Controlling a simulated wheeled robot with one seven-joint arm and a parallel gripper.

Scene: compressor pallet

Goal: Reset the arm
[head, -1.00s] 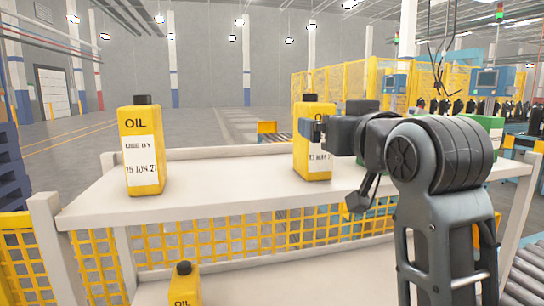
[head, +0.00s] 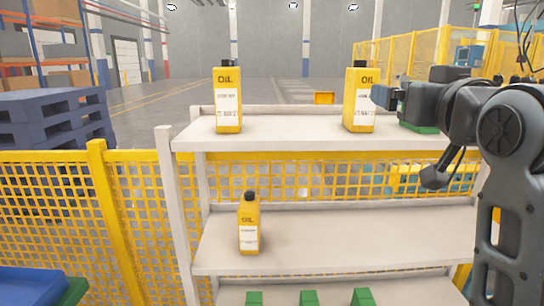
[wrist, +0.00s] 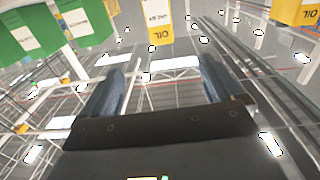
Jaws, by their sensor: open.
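My gripper (head: 382,97) is at the right end of the top shelf (head: 290,144), with my arm coming in from the right. In the head view its tips are close to the right-hand yellow oil bottle (head: 359,105); I cannot tell if they touch it. In the wrist view the two fingers (wrist: 160,85) stand wide apart with nothing between them. An oil bottle (wrist: 158,25) shows upside down beyond the fingers there. A second yellow oil bottle (head: 228,100) stands upright at the left of the top shelf.
A smaller oil bottle (head: 249,228) stands on the middle shelf (head: 350,240). Green containers (head: 308,297) stand below, and another green one (head: 418,127) is partly hidden behind my arm. Yellow mesh fencing (head: 140,200) and blue pallets (head: 50,120) are on the left.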

